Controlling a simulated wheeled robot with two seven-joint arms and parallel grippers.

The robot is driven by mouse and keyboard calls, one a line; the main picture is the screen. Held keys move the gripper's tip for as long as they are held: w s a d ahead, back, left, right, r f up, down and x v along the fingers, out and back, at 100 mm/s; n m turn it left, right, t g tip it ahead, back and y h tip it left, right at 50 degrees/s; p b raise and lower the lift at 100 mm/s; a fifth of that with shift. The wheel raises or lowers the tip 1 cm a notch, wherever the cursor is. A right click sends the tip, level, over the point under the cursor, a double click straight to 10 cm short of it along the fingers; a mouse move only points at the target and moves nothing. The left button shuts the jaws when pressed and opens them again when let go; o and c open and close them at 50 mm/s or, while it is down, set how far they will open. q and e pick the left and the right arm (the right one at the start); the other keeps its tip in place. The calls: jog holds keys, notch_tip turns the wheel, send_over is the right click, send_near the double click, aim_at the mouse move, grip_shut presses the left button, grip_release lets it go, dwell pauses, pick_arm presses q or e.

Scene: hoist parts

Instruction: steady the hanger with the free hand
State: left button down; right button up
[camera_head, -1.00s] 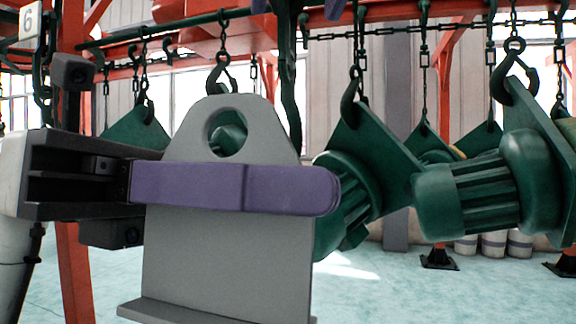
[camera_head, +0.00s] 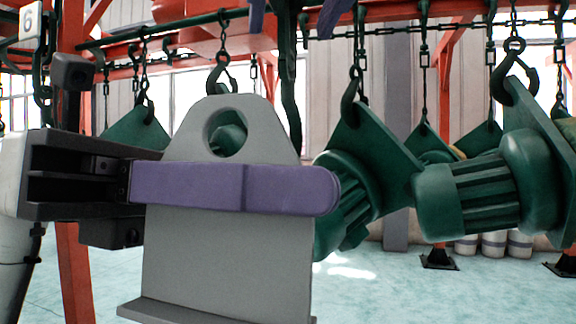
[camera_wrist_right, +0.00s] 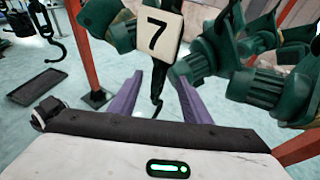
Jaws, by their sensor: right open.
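The hanger (camera_head: 288,85) is a long dark green bar dropping from the top of the head view, behind the grey plate. In the right wrist view its lower hook end (camera_wrist_right: 157,98) hangs under a white tag marked 7 (camera_wrist_right: 158,33). My right gripper (camera_wrist_right: 159,82) is open, with a purple finger on each side of the hanger and a gap on both sides. Its fingertips (camera_head: 295,16) show at the head view's top edge. My left gripper (camera_head: 325,190) is shut on the grey plate (camera_head: 228,255), which stands upright and has a round hole. Its far finger is hidden.
Green machine parts (camera_head: 495,185) hang from hooks and chains at the right, close to the plate. Orange frame posts (camera_head: 72,250) stand around. A dark tray (camera_wrist_right: 37,87) lies on the floor at the left of the wrist view. The pale floor is mostly clear.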

aim_at(292, 22)
jog(key=shift+x, duration=1.7)
jog(key=c, duration=0.7)
